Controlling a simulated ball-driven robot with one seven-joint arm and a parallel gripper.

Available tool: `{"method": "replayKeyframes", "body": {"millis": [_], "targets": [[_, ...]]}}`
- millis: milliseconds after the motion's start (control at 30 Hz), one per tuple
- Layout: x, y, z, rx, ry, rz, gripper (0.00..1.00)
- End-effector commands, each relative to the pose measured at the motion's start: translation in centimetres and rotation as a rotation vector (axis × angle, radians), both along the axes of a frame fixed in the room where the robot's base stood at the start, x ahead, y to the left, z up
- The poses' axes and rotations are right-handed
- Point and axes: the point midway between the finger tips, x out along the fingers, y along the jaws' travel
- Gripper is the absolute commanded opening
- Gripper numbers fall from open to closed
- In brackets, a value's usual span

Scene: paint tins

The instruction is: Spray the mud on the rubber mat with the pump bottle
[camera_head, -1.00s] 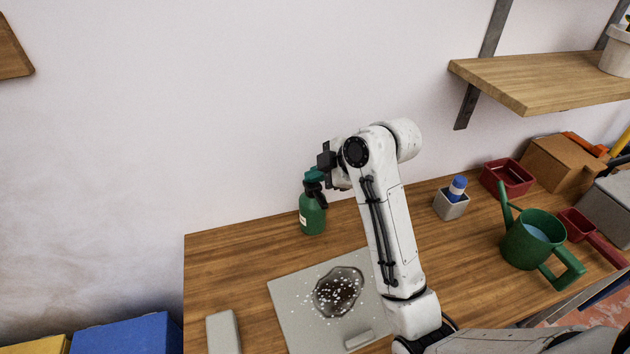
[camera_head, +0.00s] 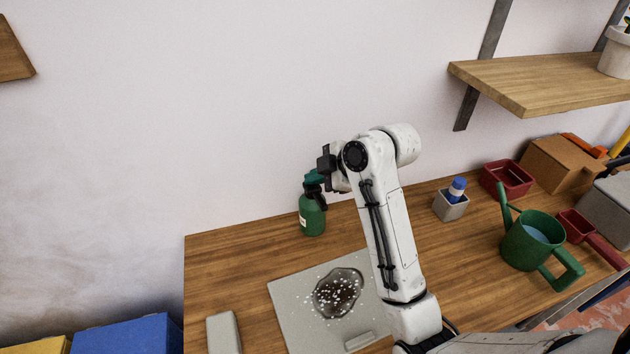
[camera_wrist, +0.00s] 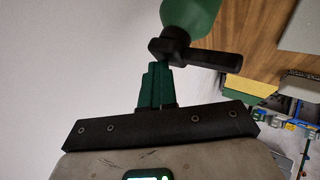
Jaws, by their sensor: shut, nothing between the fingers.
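The green pump bottle (camera_head: 312,218) with a black spray head stands upright at the back of the wooden bench, close to the wall. Its body and black head also show in the wrist view (camera_wrist: 190,14). My gripper (camera_head: 314,177) is at the top of the bottle, with its teal fingers (camera_wrist: 157,75) shut together against or just above the black head. Whether they touch it I cannot tell. The grey rubber mat (camera_head: 290,312) lies in front of the bottle. A dark brown mud patch (camera_head: 340,290) with many white specks lies on it.
A grey block (camera_head: 223,332) lies left of the mat, and a small grey bar (camera_head: 359,342) lies on it. A grey cup with a blue-capped item (camera_head: 451,205), a red bin (camera_head: 507,178) and a green watering can (camera_head: 530,240) stand to the right. A shelf (camera_head: 540,82) overhangs there.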

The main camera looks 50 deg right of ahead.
Motion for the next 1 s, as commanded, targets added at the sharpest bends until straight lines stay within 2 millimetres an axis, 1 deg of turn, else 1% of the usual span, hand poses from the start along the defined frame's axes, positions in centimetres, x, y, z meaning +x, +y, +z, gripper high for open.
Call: {"method": "replayKeyframes", "body": {"millis": [33, 233, 367, 467, 1000], "targets": [[-0.3, 0.2, -1.0, 0.012, 0.028, 0.002, 0.00], [-0.3, 0.2, -1.1, 0.012, 0.028, 0.002, 0.00], [-0.3, 0.2, -0.9, 0.012, 0.028, 0.002, 0.00], [-0.3, 0.2, -0.2, 0.013, 0.027, 0.002, 0.00], [-0.2, 0.1, 5.3, 0.008, 0.016, 0.001, 0.00]]}}
